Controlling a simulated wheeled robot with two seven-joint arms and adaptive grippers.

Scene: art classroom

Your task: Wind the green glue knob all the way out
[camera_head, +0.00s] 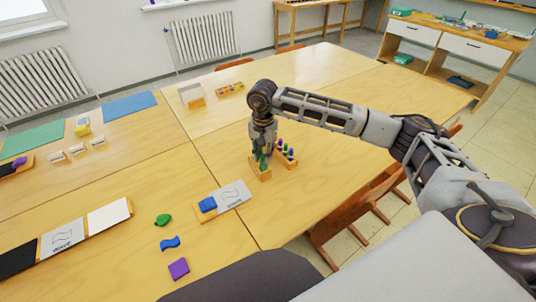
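A small green piece (263,163), which looks like the green glue knob, stands upright on a wooden block (260,174) near the table's middle. My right gripper (263,150) points straight down over it, with the fingertips at or very near its top. The fingers hide part of the green piece, and at this size I cannot tell whether they are closed on it. My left gripper is not in view.
A second wooden block (289,163) with several coloured pegs stands close on the right. A tray with a blue block (208,204) lies front left. Loose green (162,219), blue (170,243) and purple (178,268) shapes lie nearer. The table's far right is clear.

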